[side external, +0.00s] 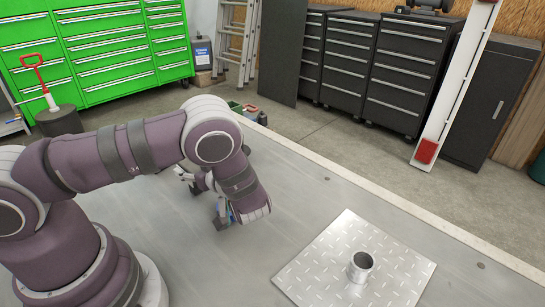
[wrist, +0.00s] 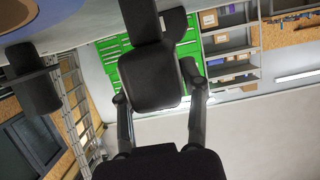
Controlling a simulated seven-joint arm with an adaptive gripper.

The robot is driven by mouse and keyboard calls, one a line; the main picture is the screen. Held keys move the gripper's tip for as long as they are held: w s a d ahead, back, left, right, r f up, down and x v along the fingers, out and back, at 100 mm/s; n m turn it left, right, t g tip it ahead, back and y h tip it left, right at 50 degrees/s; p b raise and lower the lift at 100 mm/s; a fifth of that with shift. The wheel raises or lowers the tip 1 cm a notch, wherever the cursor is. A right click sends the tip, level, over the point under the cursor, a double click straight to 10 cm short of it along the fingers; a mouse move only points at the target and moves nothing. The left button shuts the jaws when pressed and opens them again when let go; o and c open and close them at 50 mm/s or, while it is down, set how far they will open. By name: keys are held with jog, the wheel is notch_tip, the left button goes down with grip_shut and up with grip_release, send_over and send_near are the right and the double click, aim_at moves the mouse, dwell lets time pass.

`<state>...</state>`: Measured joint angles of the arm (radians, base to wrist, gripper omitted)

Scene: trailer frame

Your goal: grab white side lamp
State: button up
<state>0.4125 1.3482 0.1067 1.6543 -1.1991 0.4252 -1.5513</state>
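I cannot make out a white side lamp in either view. My gripper (side external: 222,212) is low over the grey table, left of the metal plate, partly hidden behind my wrist. A small blue patch shows beside it, too small to identify. In the wrist view my gripper (wrist: 157,92) has its two dark fingers to the left and right of a dark rounded block (wrist: 150,78). I cannot tell whether the block is gripped or is part of my gripper.
A diamond-tread metal plate (side external: 322,262) with a short upright tube (side external: 361,266) lies on the grey table (side external: 200,270). A white post with a red patch (side external: 455,85) leans behind the table. Green drawers (side external: 100,45) and dark cabinets (side external: 400,70) stand beyond. The table's middle is clear.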

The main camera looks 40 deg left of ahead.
jog(key=c, duration=0.6)
jog(key=shift+o, duration=0.2)
jog(key=shift+r, duration=0.1)
